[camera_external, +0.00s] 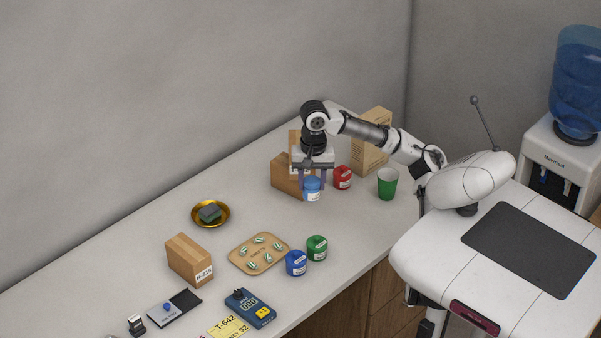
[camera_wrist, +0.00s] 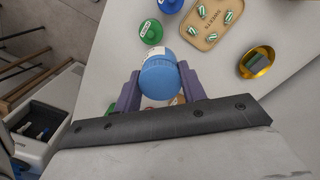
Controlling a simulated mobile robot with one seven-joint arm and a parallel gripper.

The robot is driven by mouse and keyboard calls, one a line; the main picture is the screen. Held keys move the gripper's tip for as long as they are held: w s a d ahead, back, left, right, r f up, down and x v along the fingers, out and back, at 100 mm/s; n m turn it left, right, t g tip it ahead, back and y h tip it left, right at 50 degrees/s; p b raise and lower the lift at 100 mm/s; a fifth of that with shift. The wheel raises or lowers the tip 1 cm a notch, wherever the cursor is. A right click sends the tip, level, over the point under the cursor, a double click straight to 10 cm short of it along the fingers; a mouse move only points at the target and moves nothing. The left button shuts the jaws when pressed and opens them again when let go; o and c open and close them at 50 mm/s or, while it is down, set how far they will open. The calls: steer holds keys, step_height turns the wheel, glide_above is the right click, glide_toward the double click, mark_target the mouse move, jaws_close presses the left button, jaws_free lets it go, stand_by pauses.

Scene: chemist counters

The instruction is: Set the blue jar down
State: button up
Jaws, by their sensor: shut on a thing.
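A light blue jar (camera_external: 312,189) with a white label is between the fingers of my gripper (camera_external: 312,178), which is shut on it. In the wrist view the same jar (camera_wrist: 160,75) fills the space between the two purple fingers (camera_wrist: 158,92). It is over the far part of the counter, left of a red jar (camera_external: 342,177). I cannot tell for sure whether its base touches the counter. A second, darker blue jar (camera_external: 296,262) stands on the counter beside a green jar (camera_external: 317,247), away from my gripper.
A green cup (camera_external: 387,183) is near the right end. A wooden tray (camera_external: 237,258) and gold bowl (camera_external: 196,218) lie left. The counter between tray and gripper is clear.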

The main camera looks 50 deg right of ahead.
steer(key=w+d, duration=0.3)
steer(key=w, duration=0.7)
steer(key=shift+w+d+f, duration=0.1)
steer(key=shift+d+f, duration=0.05)
steer(key=shift+f, duration=5.05)
steer(key=shift+w+d+f, duration=0.1)
steer(key=shift+f, duration=5.05)
steer(key=shift+f, duration=0.1)
steer(key=o, duration=1)
step_height(320, 180, up, 12)
steer(key=shift+r+b, duration=0.15)
steer(key=shift+b, duration=0.2)
